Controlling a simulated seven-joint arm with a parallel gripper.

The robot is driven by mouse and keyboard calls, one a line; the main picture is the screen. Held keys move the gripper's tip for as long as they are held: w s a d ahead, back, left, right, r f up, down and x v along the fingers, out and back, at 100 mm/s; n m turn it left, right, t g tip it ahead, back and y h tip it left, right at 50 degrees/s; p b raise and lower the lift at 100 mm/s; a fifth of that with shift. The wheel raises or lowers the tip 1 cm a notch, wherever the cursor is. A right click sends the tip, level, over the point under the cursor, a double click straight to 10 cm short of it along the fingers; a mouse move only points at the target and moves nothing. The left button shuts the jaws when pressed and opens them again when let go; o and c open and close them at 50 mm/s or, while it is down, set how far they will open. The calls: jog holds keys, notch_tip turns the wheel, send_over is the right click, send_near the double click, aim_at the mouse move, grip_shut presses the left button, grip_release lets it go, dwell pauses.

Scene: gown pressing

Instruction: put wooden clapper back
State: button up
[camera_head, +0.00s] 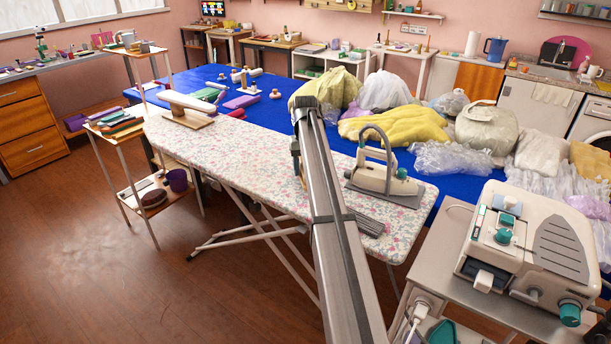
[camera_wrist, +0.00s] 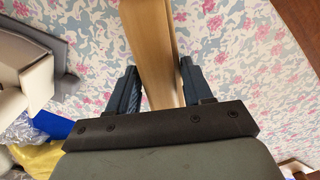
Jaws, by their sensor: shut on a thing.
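The wooden clapper (camera_wrist: 150,35) is a pale brown bar between the two dark fingers of my gripper (camera_wrist: 160,88) in the wrist view. My gripper is shut on it. The floral ironing board cover shows behind it. In the head view my arm hides most of the gripper, and only a small strip of wood shows at its left side above the board. I cannot tell whether the clapper touches the board.
The floral ironing board (camera_head: 250,163) carries a sleeve board (camera_head: 187,105) at its far left and an iron (camera_head: 384,178) right of my arm. A tiered side stand (camera_head: 128,190) stands left of the board. A steam unit (camera_head: 530,245) is at front right.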

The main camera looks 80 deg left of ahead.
jog(key=shift+f, duration=1.55)
jog(key=shift+f, duration=0.15)
jog(key=o, duration=1.3)
notch_tip(320, 180, up, 12)
jog(key=shift+r, duration=0.15)
